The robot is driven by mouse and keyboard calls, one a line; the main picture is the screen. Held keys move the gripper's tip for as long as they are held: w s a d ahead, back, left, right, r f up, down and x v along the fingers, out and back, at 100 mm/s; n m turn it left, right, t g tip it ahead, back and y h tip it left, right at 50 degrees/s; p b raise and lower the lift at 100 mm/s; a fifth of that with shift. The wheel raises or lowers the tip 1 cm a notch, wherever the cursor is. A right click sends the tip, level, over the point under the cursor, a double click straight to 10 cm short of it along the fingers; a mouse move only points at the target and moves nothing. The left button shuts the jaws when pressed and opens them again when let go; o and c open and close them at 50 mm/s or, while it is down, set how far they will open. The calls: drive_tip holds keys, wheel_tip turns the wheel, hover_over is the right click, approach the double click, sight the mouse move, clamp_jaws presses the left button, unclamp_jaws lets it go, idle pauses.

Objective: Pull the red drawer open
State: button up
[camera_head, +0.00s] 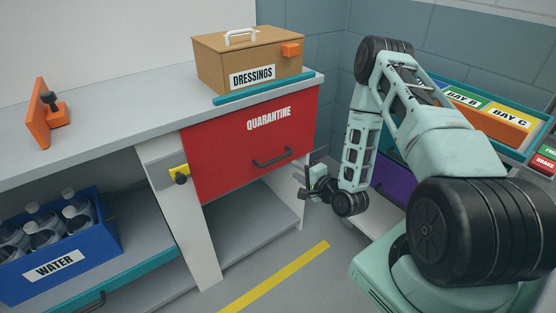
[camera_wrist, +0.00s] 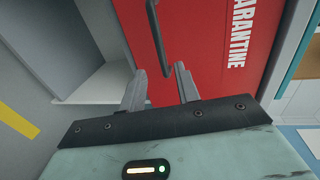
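The red drawer (camera_head: 235,150), labelled QUARANTINE, sits under the counter with its front flush, shut. Its dark bar handle (camera_head: 272,157) runs across the lower part of the front. In the wrist view the red front (camera_wrist: 210,30) fills the upper middle, and the handle (camera_wrist: 153,30) comes down toward the gap between my fingers. My gripper (camera_head: 305,184) is just right of and below the handle in the head view. In the wrist view my gripper (camera_wrist: 160,72) has its two fingers apart with nothing held. The handle appears ahead of the fingertips; contact cannot be made out.
A DRESSINGS box (camera_head: 245,60) stands on the counter (camera_head: 130,105) above the drawer. A yellow latch with a dark knob (camera_head: 180,175) is left of the drawer. A blue WATER crate (camera_head: 60,250) sits on the lower shelf. Floor with a yellow stripe (camera_head: 275,275) is clear in front.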

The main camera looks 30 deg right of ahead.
sight(278, 159)
drive_tip(key=x, duration=1.1)
drive_tip(key=shift+w, duration=0.3)
clamp_jaws()
